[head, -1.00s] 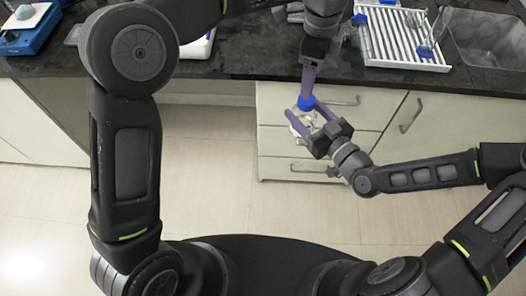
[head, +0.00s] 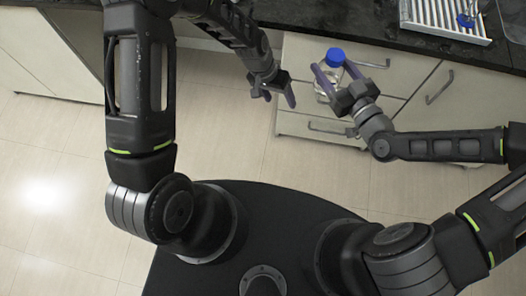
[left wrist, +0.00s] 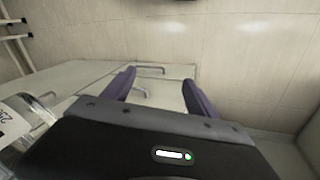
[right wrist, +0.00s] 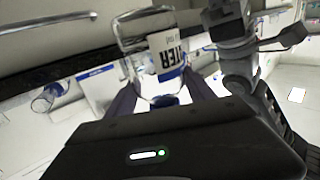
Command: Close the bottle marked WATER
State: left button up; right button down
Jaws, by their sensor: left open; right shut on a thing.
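A clear glass bottle (head: 322,88) is held in the air in front of the drawers by my right gripper (head: 337,72), which is shut on it. A blue cap (head: 335,57) sits on top of the bottle; how tightly it is seated cannot be told.
The dark counter (head: 400,38) runs behind the grippers, with a white drying rack (head: 440,14) at the back right. Cabinet drawers (head: 300,60) stand close behind the bottle. Glassware with a label (left wrist: 15,120) shows at the left edge of the left wrist view. The floor between is clear.

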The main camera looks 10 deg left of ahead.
pick_arm(q)
jog(key=s+f+n, duration=0.2)
jog(key=s+f, duration=0.2)
jog(key=s, duration=0.6)
jog(key=s+f+n, duration=0.2)
jog(key=s+f, duration=0.2)
jog(key=s, duration=0.7)
jog(key=shift+d, duration=0.15)
jog(key=shift+f, duration=0.1)
